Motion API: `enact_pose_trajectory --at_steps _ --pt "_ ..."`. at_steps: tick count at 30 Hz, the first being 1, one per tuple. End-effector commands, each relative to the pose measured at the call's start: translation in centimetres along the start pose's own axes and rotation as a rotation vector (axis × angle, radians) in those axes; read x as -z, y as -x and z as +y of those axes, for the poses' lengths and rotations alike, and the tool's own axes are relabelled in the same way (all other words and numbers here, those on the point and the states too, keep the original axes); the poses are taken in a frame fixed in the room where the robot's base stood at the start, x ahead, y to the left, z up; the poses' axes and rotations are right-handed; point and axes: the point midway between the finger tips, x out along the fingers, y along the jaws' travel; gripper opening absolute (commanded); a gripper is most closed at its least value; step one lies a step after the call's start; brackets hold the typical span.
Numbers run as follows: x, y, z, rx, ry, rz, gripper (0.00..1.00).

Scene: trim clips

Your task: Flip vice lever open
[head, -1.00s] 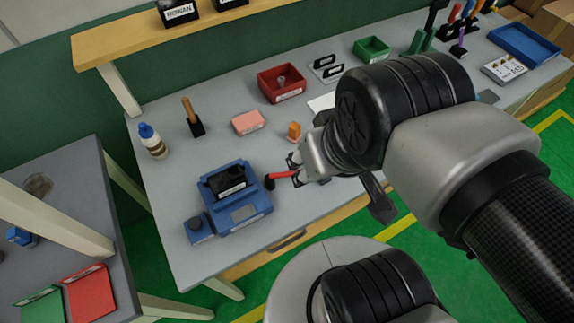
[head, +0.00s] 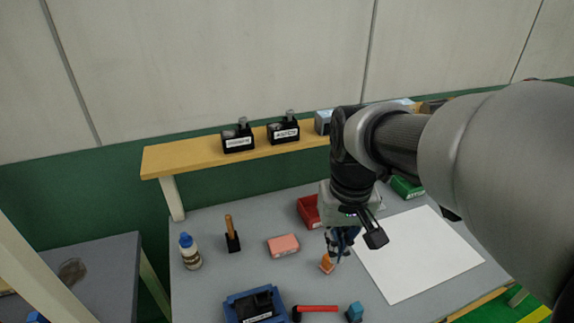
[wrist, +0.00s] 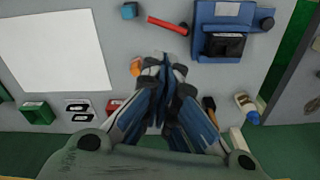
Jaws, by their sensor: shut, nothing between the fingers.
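The blue vice (head: 232,316) holds a dark block and is cut off at the bottom of the head view. In the wrist view the whole vice (wrist: 218,15) shows at upper right. Its red lever (head: 318,308) sticks out sideways to the right in the head view, with a dark end near the vice. The lever (wrist: 167,25) points away from the vice in the wrist view too. My gripper (head: 338,250) is shut and empty, pointing down near the orange block (head: 327,264), farther back than the lever and apart from it. Its fingers (wrist: 163,68) meet in the wrist view.
A small blue block (head: 354,312) lies beyond the lever's right end. A pink block (head: 283,245), a wooden-handled tool (head: 231,234) and a glue bottle (head: 189,251) stand left. A red bin (head: 308,211) is behind my gripper. A white sheet (head: 415,255) covers the right side.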

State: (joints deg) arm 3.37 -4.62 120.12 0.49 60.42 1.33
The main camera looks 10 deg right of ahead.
Motion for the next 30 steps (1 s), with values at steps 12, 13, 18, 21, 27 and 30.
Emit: enact_pose_trajectory --at_steps 12,13,18,21,27,30 --pt "8.1 -8.1 1.5 0.000 -0.067 -0.256 0.00" --pt "8.4 -8.8 1.6 0.000 -0.071 -0.271 0.00" --pt "9.7 -12.0 2.1 0.001 -0.087 -0.337 0.00" --pt "10.0 -13.1 2.3 0.001 -0.093 -0.359 0.00" --pt "10.2 -13.8 2.4 0.002 -0.096 -0.370 0.00" --pt "10.2 -13.8 2.4 0.002 -0.096 -0.370 0.00"
